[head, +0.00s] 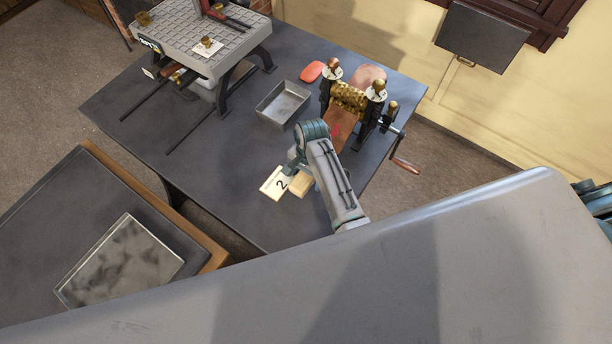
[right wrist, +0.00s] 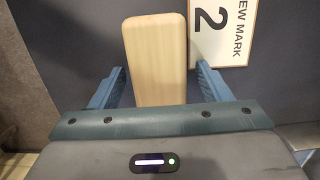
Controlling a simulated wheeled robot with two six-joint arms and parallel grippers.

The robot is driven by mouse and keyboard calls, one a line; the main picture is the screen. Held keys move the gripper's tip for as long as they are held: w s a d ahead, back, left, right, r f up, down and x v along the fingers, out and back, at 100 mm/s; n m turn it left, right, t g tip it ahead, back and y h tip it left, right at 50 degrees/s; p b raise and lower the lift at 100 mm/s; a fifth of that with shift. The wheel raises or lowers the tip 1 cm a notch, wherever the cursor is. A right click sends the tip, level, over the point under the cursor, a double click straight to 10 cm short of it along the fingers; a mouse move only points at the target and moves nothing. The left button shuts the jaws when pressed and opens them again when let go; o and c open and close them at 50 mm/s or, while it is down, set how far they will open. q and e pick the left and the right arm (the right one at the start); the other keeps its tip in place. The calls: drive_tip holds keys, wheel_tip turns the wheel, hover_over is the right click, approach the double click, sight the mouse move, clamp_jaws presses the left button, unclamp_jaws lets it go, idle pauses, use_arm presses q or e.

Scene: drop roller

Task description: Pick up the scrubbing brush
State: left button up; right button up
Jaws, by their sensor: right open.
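The scrubbing brush shows as a pale wooden block (right wrist: 156,50) in the right wrist view, with its long side pointing away from my wrist. Its bristles are not visible. My right gripper (right wrist: 160,70) is open, with one blue finger on each side of the block and a gap on both sides. In the head view the wooden block (head: 303,186) lies near the front edge of the dark table, partly hidden by my right arm. My right gripper (head: 293,172) is there too, mostly hidden. My left gripper is not in view.
A white card marked 2 (head: 275,183) lies left of the block. A metal tray (head: 283,103), a red object (head: 311,71) and a roller machine with a crank (head: 350,98) stand farther back. A grey slotted platform (head: 195,35) stands at the back left.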

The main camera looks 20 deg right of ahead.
sight(306, 175)
drive_tip(key=c, duration=1.1)
drive_tip(key=shift+r, duration=0.15)
wheel_tip(306, 175, up, 9)
drive_tip(key=b, duration=0.3)
drive_tip(key=shift+r, duration=0.4)
